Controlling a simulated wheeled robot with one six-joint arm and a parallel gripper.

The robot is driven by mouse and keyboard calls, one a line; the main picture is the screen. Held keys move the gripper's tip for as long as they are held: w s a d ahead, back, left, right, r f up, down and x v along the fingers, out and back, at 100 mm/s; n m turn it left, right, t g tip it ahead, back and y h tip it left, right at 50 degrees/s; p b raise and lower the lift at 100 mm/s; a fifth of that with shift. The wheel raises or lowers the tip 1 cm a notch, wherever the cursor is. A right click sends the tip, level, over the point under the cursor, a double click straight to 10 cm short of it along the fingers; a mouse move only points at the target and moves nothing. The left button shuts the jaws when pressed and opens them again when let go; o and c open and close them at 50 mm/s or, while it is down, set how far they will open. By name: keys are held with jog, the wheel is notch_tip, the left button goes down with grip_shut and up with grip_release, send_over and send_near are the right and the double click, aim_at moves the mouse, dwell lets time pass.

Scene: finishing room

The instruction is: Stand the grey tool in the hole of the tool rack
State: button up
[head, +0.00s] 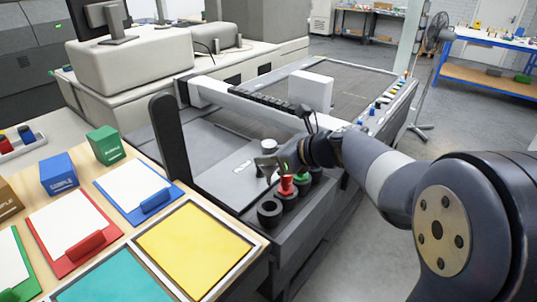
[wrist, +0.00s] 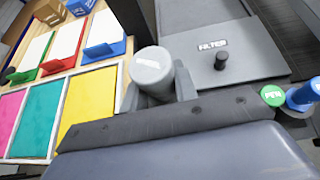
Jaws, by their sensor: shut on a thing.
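My gripper (head: 267,166) is shut on the grey tool, above the grey machine bed and just behind the tool rack. In the wrist view the grey tool (wrist: 152,70) is a cylinder with a pale, labelled round top, between the two fingers. Its lower end is hidden. The tool rack (head: 284,206) is a row of black round holders along the machine's front edge. The nearest holder (head: 269,213) looks empty. A red tool (head: 286,185) and a green tool (head: 302,178) stand farther along the row.
The wrist view shows a green cap (wrist: 272,95) and a blue tool (wrist: 305,94) at the right, and a grey FILTER plate (wrist: 212,48) with a black knob. A dark upright post (head: 167,145) stands left of the bed. A wooden table (head: 190,190) holds clipboards and coloured panels.

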aim_at(270, 182)
jog(key=shift+f+b, duration=2.25)
jog(key=shift+f, duration=0.35)
jog(key=shift+r, duration=0.15)
jog(key=shift+d+p, duration=0.1)
jog(key=shift+p, duration=0.2)
jog(key=shift+f+b, duration=1.1)
jog(key=shift+f, duration=0.4)
jog(key=shift+f+b, duration=0.5)
jog(key=shift+f, duration=0.2)
jog(key=shift+f, duration=0.15)
jog(key=shift+f+b, duration=1.3)
jog(key=shift+f, duration=0.35)
